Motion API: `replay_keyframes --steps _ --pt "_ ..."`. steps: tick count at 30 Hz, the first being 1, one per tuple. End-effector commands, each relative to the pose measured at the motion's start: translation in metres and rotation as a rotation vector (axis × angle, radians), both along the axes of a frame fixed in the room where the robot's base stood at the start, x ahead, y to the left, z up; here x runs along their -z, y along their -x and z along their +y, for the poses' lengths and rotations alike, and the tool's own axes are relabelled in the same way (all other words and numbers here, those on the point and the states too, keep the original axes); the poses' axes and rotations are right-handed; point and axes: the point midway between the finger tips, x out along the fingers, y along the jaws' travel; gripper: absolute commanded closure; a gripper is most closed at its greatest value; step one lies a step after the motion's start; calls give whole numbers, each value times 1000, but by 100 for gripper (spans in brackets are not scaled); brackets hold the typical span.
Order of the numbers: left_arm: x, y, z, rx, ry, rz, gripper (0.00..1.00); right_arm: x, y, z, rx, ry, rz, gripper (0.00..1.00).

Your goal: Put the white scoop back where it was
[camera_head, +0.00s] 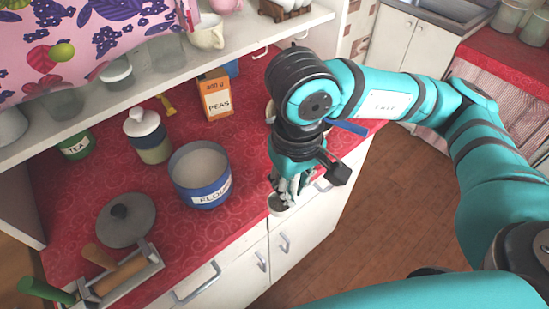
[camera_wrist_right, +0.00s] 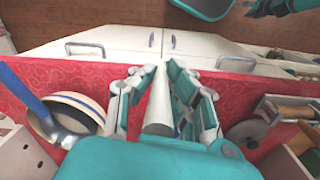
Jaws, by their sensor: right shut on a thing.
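The white scoop (camera_head: 279,204) shows at the lower end of my right gripper (camera_head: 288,184), over the counter's front edge. In the right wrist view the fingers of my right gripper (camera_wrist_right: 165,100) are closed around the pale scoop (camera_wrist_right: 159,112). The blue-and-white FLOUR jar (camera_head: 203,178) stands open to the left of the gripper, with pale contents. A teal part that looks like my left gripper (camera_wrist_right: 268,7) shows at the top of the right wrist view; its jaws are unclear.
A grey round lid (camera_head: 126,222) and a tray with a rolling pin (camera_head: 125,272) lie at the front left. A lidded jar (camera_head: 148,137) and a PEAS box (camera_head: 215,98) stand behind. A bowl (camera_wrist_right: 88,112) with a blue-handled ladle (camera_wrist_right: 28,88) is largely behind my right arm.

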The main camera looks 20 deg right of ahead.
Motion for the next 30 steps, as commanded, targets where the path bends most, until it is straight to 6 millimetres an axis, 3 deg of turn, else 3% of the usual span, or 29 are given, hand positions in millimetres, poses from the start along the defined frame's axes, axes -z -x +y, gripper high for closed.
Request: replay_keyframes --steps 6,13,18,24,30 --pt "-26 0 -3 2 4 -1 60 0 -60 -7 8 2 4 100" --pt "-41 0 3 4 -4 -2 60 7 -105 -11 4 0 2 100" --pt "-45 -1 7 2 -8 -3 60 13 -113 -12 2 1 3 100" --pt "-61 -1 7 1 -8 -3 60 39 -113 -13 3 1 4 100" --pt "-60 -1 7 0 -8 -3 60 46 -113 -12 2 1 0 100"
